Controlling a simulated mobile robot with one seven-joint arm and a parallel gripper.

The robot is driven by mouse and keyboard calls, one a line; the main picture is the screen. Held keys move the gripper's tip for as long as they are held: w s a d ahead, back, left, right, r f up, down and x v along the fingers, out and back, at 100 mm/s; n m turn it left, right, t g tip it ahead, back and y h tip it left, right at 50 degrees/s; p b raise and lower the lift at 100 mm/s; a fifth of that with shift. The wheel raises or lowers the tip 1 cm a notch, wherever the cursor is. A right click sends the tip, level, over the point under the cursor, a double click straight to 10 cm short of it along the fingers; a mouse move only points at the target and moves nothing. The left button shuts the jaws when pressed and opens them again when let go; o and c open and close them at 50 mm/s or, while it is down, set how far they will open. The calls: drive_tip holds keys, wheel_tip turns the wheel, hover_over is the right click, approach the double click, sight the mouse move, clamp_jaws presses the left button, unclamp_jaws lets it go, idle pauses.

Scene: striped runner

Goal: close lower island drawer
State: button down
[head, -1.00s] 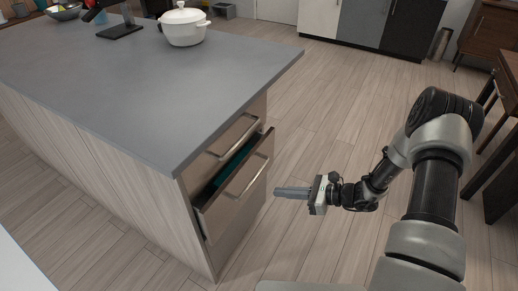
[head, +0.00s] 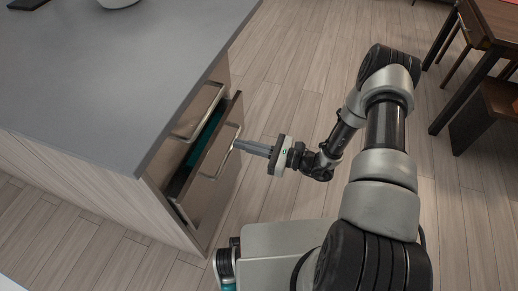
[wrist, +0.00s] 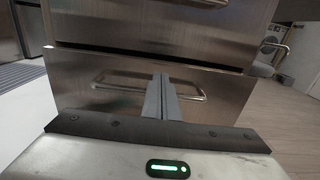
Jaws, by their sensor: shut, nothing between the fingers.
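The lower island drawer (head: 212,172) stands partly pulled out from the end of the island, with a teal item (head: 207,137) showing inside it. Its front also fills the middle of the wrist view (wrist: 75,95). Its bar handle (head: 229,155) lies level across the front. My gripper (head: 238,145) is shut and empty, its fingers pointing at the drawer front close to the handle. In the wrist view the fingertips (wrist: 161,78) overlap the handle's middle; I cannot tell whether they touch it.
The upper drawer (head: 216,85) above it looks shut. The grey island countertop (head: 120,75) overhangs the drawers. The wooden floor (head: 290,80) to the right of the island is clear. A dark wooden table (head: 490,25) and a bench (head: 490,115) stand at the right.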

sight(218, 138)
drive_tip(key=shift+b+x, duration=0.35)
drive_tip(key=shift+x, duration=2.3)
drive_tip(key=shift+w, duration=0.1)
drive_tip(key=x, duration=0.4)
drive_tip(key=shift+w+a+b, duration=0.1)
drive_tip(key=shift+a+b, duration=0.2)
drive_tip(key=shift+w+a+r, duration=0.1)
drive_tip(key=shift+a, duration=0.05)
drive_tip(key=shift+d, duration=0.5)
drive_tip(key=p+v, duration=0.1)
drive_tip(key=v, duration=1.2)
drive_tip(key=shift+s+d+p, duration=0.25)
drive_tip(key=shift+s+p, duration=0.05)
drive_tip(key=shift+s, duration=0.1)
